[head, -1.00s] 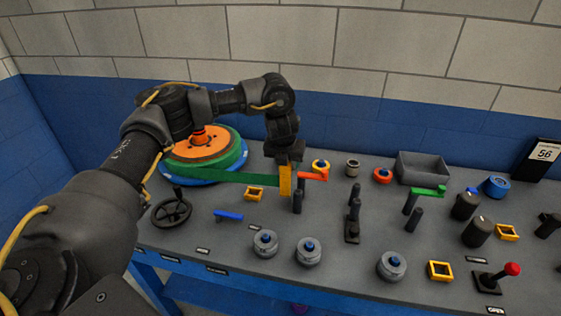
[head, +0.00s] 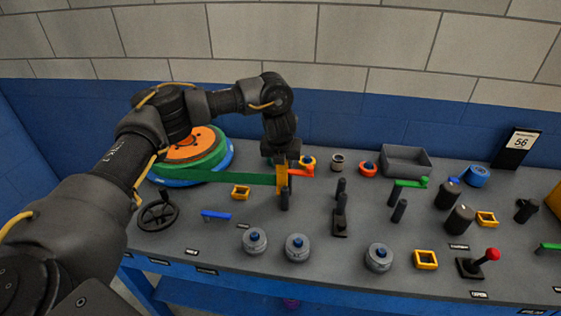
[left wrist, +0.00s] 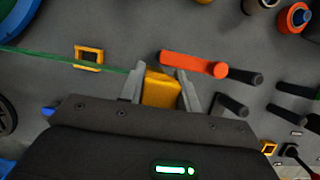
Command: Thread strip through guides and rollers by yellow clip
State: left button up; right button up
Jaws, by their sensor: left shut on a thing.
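My left gripper (left wrist: 165,92) is shut on the yellow clip (left wrist: 160,90) at the end of the green strip. The clip also shows in the head view (head: 281,179), upright above the panel. The green strip (head: 225,178) runs taut leftward from the clip to the green roll (head: 205,158) under an orange disc. An orange-red arm (left wrist: 193,64) on a dark post lies just right of the clip. Yellow square guides stand at the left (head: 240,192), lower right (head: 426,259) and far right (head: 487,218). Grey rollers with blue centres (head: 255,240) stand along the front. My right gripper is not in view.
Several dark posts (head: 341,189) stand right of the clip. A green arm (head: 410,184), dark knobs (head: 459,220) and a red-topped lever (head: 491,254) are farther right. A grey bin (head: 406,162) stands at the back, a black handwheel (head: 158,212) at the left.

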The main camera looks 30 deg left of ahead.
pick_arm(q)
jog(key=shift+w+d+p, duration=0.1)
jog(key=shift+w+d, duration=0.35)
jog(key=shift+d, duration=0.9)
jog(key=shift+w+d+p, duration=0.1)
jog(key=shift+w+d, duration=0.4)
jog(key=shift+d, duration=0.8)
jog(key=shift+w+d+p, duration=0.1)
jog(key=shift+w+d, duration=0.35)
jog(key=shift+d, duration=1)
jog(key=w+d, duration=0.3)
jog(key=d, duration=0.5)
jog(key=shift+d, duration=0.15)
jog(key=w+d+b, duration=0.1)
jog(key=w+d, duration=0.2)
jog(key=d, duration=0.5)
jog(key=shift+d, duration=0.25)
